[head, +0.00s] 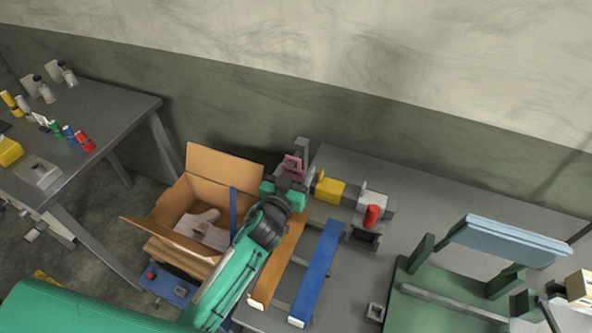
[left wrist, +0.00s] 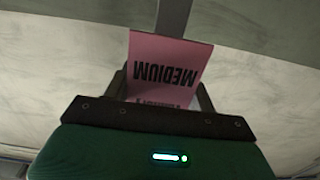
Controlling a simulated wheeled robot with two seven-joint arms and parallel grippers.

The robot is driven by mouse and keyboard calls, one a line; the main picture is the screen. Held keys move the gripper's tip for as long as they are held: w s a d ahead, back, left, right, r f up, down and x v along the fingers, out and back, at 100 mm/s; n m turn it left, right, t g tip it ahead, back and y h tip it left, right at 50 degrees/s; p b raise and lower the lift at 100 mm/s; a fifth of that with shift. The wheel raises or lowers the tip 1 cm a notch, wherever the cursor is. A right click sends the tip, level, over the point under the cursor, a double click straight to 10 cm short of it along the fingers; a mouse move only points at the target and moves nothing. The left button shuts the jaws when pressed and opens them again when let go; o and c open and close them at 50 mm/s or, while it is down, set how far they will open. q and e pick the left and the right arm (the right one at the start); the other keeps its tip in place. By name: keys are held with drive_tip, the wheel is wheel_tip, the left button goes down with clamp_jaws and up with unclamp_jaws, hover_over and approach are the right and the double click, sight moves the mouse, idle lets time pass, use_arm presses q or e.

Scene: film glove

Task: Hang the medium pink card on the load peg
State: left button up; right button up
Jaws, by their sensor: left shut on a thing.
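The pink card (head: 292,163) is upright between the fingers of my left gripper (head: 288,180) in the head view. In the left wrist view the card (left wrist: 170,68) shows the word MEDIUM upside down, with its lower part hidden behind the gripper body. My left gripper (left wrist: 160,95) is shut on it. A grey upright post (head: 302,146) stands just behind the card; it also shows in the left wrist view (left wrist: 175,16), above the card's edge. I cannot tell whether card and post touch, and no peg tip is clearly visible. My right gripper is not in view.
A yellow block (head: 329,189) and a grey fixture with a red knob (head: 371,216) stand right of the gripper. Orange (head: 277,262) and blue (head: 316,271) bars lie in front. An open cardboard box (head: 183,205) is left, a green stand (head: 425,305) right.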

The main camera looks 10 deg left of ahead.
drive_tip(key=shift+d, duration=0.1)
use_arm(q)
drive_tip(key=o, duration=1)
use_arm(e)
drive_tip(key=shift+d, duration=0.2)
use_arm(q)
drive_tip(key=shift+s, duration=0.1)
drive_tip(key=shift+s+f, duration=0.1)
drive_tip(key=shift+s, duration=0.15)
drive_tip(key=s+a+b, duration=0.2)
drive_tip(key=s+b, duration=0.2)
drive_tip(key=s, duration=0.9)
drive_tip(key=shift+a+b, duration=0.3)
drive_tip(key=shift+b, duration=0.05)
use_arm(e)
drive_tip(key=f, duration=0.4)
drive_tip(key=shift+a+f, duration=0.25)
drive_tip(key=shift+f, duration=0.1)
